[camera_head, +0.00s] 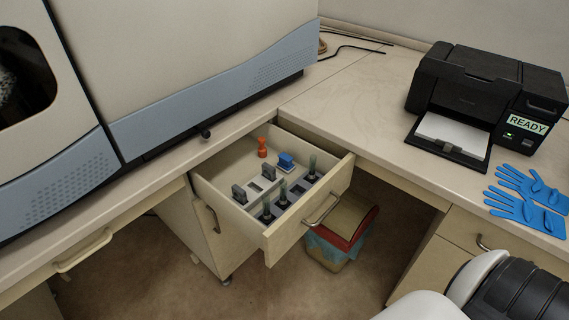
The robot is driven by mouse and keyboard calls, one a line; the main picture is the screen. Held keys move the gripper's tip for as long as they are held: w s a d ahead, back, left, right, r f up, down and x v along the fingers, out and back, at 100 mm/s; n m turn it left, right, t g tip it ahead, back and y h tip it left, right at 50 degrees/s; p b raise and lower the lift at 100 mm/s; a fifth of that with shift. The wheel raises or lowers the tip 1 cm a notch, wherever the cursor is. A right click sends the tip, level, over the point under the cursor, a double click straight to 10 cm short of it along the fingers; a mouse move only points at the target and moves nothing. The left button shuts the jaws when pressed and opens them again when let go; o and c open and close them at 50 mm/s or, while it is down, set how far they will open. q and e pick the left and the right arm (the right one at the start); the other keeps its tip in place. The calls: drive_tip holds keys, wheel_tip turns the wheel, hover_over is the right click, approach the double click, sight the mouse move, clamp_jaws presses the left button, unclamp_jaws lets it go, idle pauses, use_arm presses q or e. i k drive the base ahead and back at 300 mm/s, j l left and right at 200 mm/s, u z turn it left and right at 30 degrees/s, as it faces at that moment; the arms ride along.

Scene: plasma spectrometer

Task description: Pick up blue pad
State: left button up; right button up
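The small blue pad (286,158) sits in the open drawer (230,212), toward its back right. It appears to rest in or on a grey holder, and the contact under it is too small to make out. Neither of my grippers shows in the head view. A white and black link of my own arm is at the lower right corner, with no fingers visible.
An orange stamp-like piece (262,147) stands left of the pad. Grey blocks and dark-based upright tools (266,210) fill the drawer's front. A bin (338,232) stands below right. A printer (482,95) and blue gloves (527,205) occupy the right counter.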

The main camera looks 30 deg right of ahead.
sight(286, 165)
drive_tip(key=l+u, duration=0.2)
drive_tip(key=l, duration=0.45)
drive_tip(key=k+l+u, duration=0.2)
drive_tip(key=l, duration=0.45)
drive_tip(key=i, duration=0.1)
